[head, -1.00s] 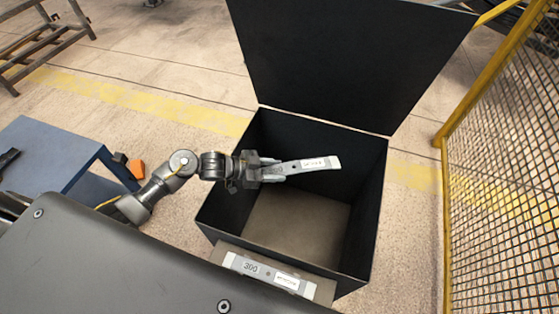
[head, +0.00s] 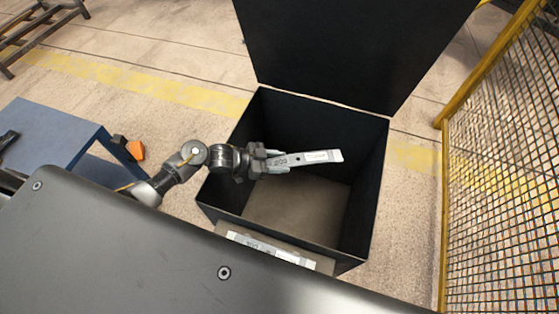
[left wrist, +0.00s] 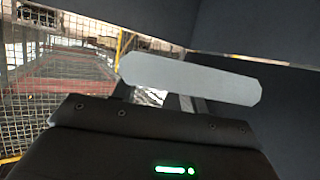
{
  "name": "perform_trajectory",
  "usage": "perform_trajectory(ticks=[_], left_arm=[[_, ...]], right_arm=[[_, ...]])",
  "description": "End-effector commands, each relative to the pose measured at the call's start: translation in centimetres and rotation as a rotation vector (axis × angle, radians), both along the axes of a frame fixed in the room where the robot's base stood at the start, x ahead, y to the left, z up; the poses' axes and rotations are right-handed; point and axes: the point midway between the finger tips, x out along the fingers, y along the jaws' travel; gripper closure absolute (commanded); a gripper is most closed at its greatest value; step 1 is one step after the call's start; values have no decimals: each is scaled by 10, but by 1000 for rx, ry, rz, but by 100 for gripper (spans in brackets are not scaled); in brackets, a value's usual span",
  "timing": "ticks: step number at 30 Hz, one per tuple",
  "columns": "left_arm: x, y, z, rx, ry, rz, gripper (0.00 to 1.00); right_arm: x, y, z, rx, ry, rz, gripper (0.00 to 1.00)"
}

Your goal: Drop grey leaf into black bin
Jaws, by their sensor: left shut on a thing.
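The grey leaf (head: 308,158) is a flat bar with a white label and printed marking. My left gripper (head: 270,162) is shut on its left end, and the leaf points right over the opening of the black bin (head: 372,200). The bin is a square open box with its tall lid (head: 350,50) raised at the back. In the left wrist view the leaf (left wrist: 190,79) shows as a pale bar across the gripper, whose fingertips are hidden there. My right gripper is not in view.
A yellow-framed mesh fence (head: 500,180) stands at right.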

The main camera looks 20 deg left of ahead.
Motion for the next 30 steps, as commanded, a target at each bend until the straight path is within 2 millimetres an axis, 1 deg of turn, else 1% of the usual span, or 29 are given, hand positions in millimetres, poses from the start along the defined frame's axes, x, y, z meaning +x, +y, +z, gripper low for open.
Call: perform_trajectory(ticks=[1, 21, 27, 30], left_arm=[[1, -1, -13, -4, -4, 1, 100], [1, 0, -109, -3, -5, 1, 100], [1, 0, -132, -4, -5, 1, 100], [1, 0, -138, -4, -5, 0, 100]], right_arm=[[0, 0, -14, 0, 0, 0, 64], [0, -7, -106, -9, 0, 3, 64], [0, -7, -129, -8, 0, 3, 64], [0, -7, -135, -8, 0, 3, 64]])
